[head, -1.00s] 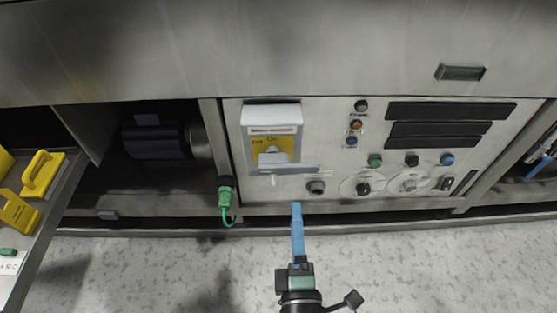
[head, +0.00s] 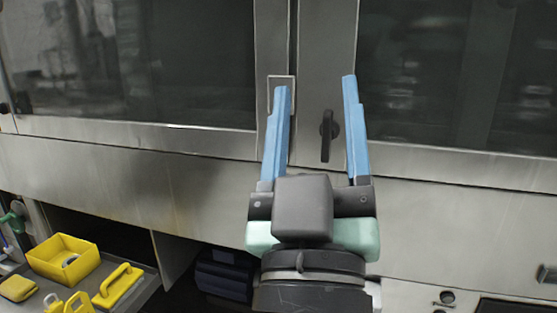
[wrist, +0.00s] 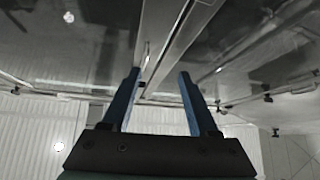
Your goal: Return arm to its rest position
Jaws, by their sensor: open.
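My gripper (head: 316,92) is open and empty, with its two blue fingers spread apart and pointing up in the head view. The fingers overlap the metal post between two dark glass panels, and a black latch handle (head: 327,136) shows between them. I cannot tell how far the fingertips are from the machine front. In the wrist view the open fingers (wrist: 158,82) point up past a metal strip and dark, reflecting surfaces, with nothing between them.
The washer's steel front (head: 130,175) fills the view behind the arm. A tray (head: 135,300) at lower left carries a yellow bin (head: 62,260) and other yellow things. An open bay with a dark motor-like unit (head: 225,275) lies below the front.

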